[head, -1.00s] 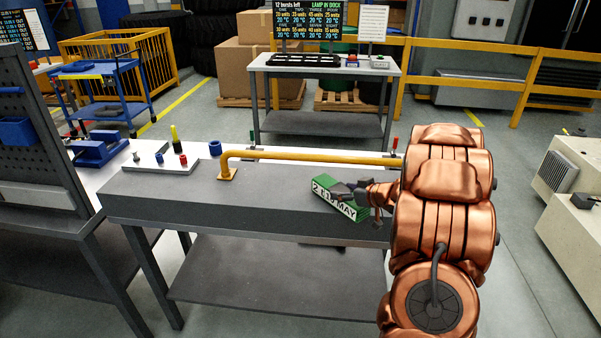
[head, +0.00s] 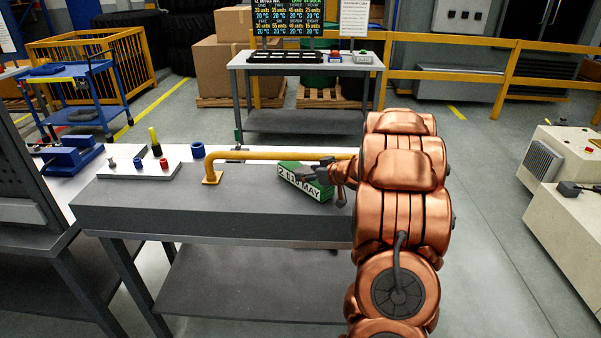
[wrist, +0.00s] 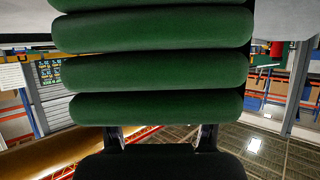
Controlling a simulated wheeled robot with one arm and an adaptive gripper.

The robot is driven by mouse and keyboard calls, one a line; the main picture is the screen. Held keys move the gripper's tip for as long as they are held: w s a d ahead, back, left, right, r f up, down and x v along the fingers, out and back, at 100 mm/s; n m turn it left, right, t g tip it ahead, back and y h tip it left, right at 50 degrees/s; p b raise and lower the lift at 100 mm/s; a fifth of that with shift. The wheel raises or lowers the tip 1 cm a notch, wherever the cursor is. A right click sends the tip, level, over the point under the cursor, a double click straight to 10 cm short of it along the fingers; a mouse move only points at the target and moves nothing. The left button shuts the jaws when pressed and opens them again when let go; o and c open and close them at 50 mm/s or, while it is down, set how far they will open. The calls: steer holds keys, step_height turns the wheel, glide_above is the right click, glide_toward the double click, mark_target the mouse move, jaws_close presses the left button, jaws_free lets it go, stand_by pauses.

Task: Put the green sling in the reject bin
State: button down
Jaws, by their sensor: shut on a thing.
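The green sling (head: 290,170) is a folded green bundle with a white label that partly reads "MAY". In the head view it is over the right part of the grey bench, just in front of the yellow rail. My gripper (head: 325,176) is shut on it from the right. In the wrist view the sling (wrist: 155,70) fills the middle as stacked green folds, with the dark fingers (wrist: 160,138) below. I cannot tell whether it touches the bench top. I cannot make out a reject bin.
The yellow rail (head: 270,155) runs along the grey bench (head: 150,200). A white plate (head: 140,170) with small pegs lies at its left. A second bench (head: 300,65) stands behind. Pale machines (head: 570,180) stand at right, with clear floor between them and my arm.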

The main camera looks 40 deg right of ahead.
steer(key=shift+w+d+f+b, duration=0.2)
steer(key=shift+w+b, duration=0.15)
steer(key=shift+w, duration=0.15)
steer(key=shift+s+d, duration=0.1)
steer(key=shift+s, duration=0.05)
steer(key=shift+s+r, duration=0.2)
steer(key=shift+w+a, duration=0.25)
steer(key=shift+f, duration=0.15)
steer(key=c, duration=0.5)
jaws_free()
steer(key=shift+c, duration=0.2)
